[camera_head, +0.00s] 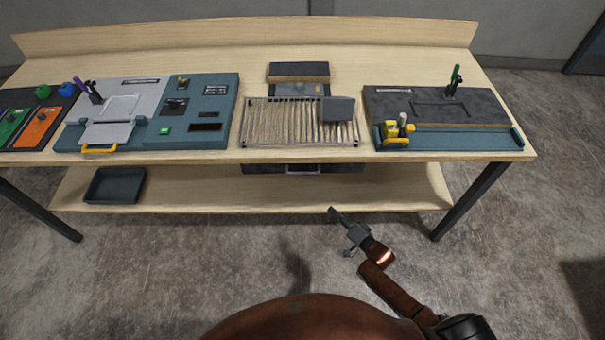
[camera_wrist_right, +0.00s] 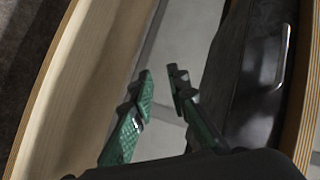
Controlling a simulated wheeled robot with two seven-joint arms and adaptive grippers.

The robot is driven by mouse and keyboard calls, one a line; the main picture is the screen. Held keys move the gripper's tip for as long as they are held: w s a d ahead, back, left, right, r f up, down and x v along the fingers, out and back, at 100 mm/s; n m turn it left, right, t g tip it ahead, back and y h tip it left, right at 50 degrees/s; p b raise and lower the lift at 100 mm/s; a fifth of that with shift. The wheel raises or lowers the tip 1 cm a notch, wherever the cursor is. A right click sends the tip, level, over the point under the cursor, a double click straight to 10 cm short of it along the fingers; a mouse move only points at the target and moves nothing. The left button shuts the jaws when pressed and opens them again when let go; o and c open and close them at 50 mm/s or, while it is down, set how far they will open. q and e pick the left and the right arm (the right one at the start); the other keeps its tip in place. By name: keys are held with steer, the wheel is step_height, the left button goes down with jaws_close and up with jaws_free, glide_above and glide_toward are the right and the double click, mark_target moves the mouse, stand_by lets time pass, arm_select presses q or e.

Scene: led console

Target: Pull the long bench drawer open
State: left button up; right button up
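The long bench drawer (camera_head: 262,169) has a dark front and hangs just below the front edge of the benchtop. Its pale metal handle (camera_head: 304,169) shows near the middle of the front. The drawer front appears close to flush with the bench edge. In the right wrist view the dark drawer front (camera_wrist_right: 246,85) is on the right, with the handle (camera_wrist_right: 285,60) on it. My right gripper (camera_head: 334,212) is in front of and below the drawer, apart from the handle. Its two green fingers (camera_wrist_right: 160,75) are parted with nothing between them. My left gripper is out of view.
The wooden bench (camera_head: 400,157) carries several consoles and a slatted rack (camera_head: 285,122) above the drawer. A lower shelf (camera_head: 230,192) holds a dark tray (camera_head: 114,186) at its left. Dark legs (camera_head: 468,201) stand at the sides. The floor in front is clear.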

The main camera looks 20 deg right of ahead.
mark_target(303, 173)
steer(key=w+a+r+m+t+y, duration=0.1)
steer(key=w+a+r+y, duration=0.15)
steer(key=r, duration=0.55)
steer(key=w+a+r+m+t+y, duration=0.15)
steer(key=a+r, duration=0.25)
steer(key=r, duration=0.5)
steer(key=shift+n+y, duration=0.25)
steer(key=shift+y, duration=0.05)
steer(key=b+x, duration=0.1)
steer(key=x, duration=0.6)
steer(key=shift+w+a, duration=0.25)
steer(key=shift+w, duration=0.1)
jaws_close()
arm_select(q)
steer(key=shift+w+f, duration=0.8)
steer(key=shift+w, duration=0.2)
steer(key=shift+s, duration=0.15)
arm_select(e)
steer(key=shift+f, duration=0.1)
